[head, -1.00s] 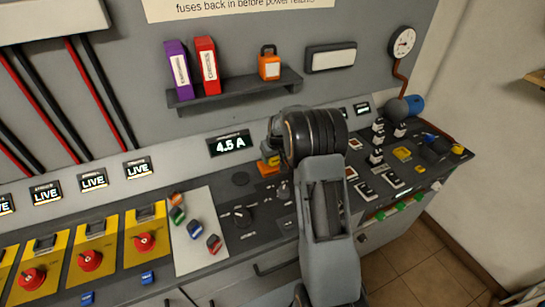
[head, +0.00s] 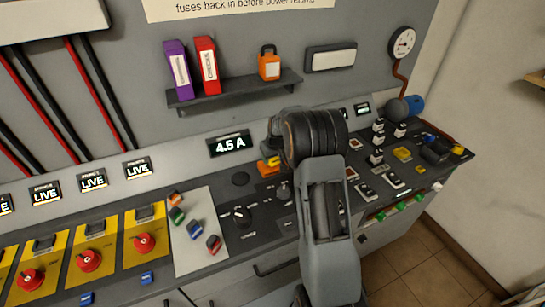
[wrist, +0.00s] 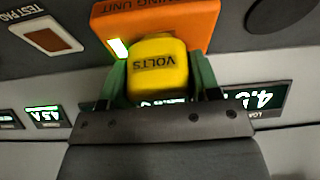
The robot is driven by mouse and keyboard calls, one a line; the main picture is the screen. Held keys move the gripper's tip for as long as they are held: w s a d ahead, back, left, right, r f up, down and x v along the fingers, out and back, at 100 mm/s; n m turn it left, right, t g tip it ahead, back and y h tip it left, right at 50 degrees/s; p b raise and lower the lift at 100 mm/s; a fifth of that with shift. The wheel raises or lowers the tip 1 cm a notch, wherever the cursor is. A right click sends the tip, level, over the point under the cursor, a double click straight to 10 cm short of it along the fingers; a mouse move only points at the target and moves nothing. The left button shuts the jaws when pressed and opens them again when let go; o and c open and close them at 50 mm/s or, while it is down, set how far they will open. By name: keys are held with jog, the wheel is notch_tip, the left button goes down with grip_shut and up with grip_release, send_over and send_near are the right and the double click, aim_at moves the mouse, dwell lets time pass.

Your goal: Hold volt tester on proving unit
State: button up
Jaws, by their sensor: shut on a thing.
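The yellow volt tester (wrist: 158,74), marked VOLTS, sits between the green fingers of my gripper (wrist: 157,66), which is shut on it in the wrist view. The orange proving unit (wrist: 190,18) is directly beyond the tester. The tester's far end overlaps the unit's near edge in the picture; I cannot tell how firmly they touch. A small lamp (wrist: 118,47) on the unit is lit whitish green. In the head view the proving unit (head: 266,171) shows low beside my wrist, and my arm hides most of my gripper.
Rotary knobs (head: 241,214), several small blocks and yellow switch panels (head: 143,243) line the desk. A shelf (head: 235,91) hangs above.

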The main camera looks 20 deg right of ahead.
jog(key=shift+r+p, duration=1.85)
jog(key=shift+r, duration=1.65)
jog(key=shift+f, duration=0.1)
